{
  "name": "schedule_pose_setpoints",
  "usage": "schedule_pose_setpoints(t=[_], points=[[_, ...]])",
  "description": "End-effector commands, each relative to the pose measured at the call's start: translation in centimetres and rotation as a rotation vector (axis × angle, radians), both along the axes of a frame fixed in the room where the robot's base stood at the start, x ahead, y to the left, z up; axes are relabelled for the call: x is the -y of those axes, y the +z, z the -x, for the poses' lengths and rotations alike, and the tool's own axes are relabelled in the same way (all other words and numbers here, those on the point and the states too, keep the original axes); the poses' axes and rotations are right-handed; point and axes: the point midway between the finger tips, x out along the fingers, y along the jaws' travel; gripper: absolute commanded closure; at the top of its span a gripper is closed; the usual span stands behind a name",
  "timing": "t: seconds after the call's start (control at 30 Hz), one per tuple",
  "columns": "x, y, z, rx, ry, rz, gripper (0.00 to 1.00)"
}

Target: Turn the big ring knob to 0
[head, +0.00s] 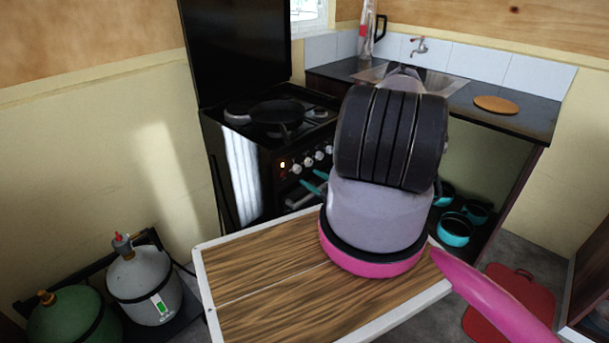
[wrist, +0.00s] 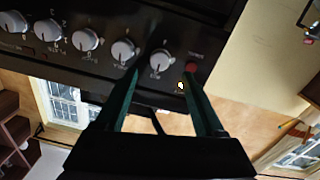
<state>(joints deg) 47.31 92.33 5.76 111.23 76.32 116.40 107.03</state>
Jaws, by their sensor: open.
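The black stove (head: 262,150) stands past the table, with a row of pale knobs (head: 308,161) on its front panel. In the wrist view several round knobs with white printed marks run across the panel. The end knob (wrist: 160,62), beside a red button (wrist: 192,67), appears between and just beyond my fingertips. My gripper (wrist: 160,76) is open, its two green fingers apart and nothing between them. In the head view my gripper (head: 316,181) shows as teal fingers in front of the panel, partly hidden by my arm. I cannot tell which knob is the big ring one.
A pan (head: 275,112) sits on the hob. A wooden-topped table (head: 260,270) is in front, below my arm. Gas bottles (head: 147,285) stand at the left. A counter with a sink and a round board (head: 496,104) is at the right, with teal pots (head: 456,229) below.

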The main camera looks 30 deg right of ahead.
Motion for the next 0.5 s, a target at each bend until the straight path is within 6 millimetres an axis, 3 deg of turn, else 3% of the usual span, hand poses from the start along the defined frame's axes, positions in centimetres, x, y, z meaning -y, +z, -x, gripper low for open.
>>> schedule_pose_setpoints(t=[0.2,0.5], points=[[1.2,0.0,3.6,-0.002,-0.002,-0.001,0.29],[1.5,0.0,4.8,0.000,0.000,-0.001,0.29]])
